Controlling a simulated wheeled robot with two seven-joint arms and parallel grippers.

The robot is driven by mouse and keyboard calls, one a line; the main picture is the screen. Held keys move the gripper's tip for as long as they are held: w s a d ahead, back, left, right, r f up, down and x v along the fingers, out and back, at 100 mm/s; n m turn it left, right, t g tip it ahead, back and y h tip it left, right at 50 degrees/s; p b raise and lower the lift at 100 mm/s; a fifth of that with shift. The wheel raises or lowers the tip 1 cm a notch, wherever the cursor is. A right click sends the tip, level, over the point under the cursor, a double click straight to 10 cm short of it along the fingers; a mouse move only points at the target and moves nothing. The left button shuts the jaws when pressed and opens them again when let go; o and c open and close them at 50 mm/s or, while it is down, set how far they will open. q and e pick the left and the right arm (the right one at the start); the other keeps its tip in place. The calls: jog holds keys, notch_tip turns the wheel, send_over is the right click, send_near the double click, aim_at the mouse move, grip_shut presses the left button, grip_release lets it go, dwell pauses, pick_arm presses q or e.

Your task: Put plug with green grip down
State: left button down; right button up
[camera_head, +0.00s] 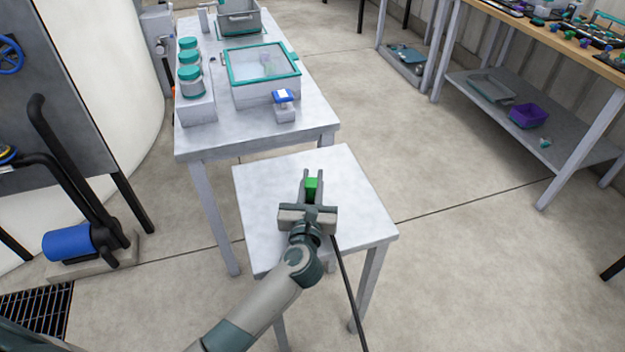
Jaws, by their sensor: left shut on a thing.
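The plug with green grip (311,188) shows as a small green block over the small grey table (350,190). My left gripper (312,180) reaches in from below and is shut on it, one finger on each side. The lower part of the plug is hidden by the gripper, and I cannot tell whether it touches the tabletop. A dark cable (345,285) runs from beside the gripper down past the table's front edge. My right gripper is not in view.
The small table's top is bare around the gripper. Behind it a longer table (220,135) holds a teal-rimmed clear box (262,75), several teal-lidded jars (190,78) and a small blue-topped device (284,104). A shelved workbench (545,125) stands at the right.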

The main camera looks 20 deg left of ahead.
aim_at(311, 196)
pick_arm(q)
jog(key=shift+f, duration=0.1)
jog(key=c, duration=2)
grip_release()
jog(key=o, duration=0.4)
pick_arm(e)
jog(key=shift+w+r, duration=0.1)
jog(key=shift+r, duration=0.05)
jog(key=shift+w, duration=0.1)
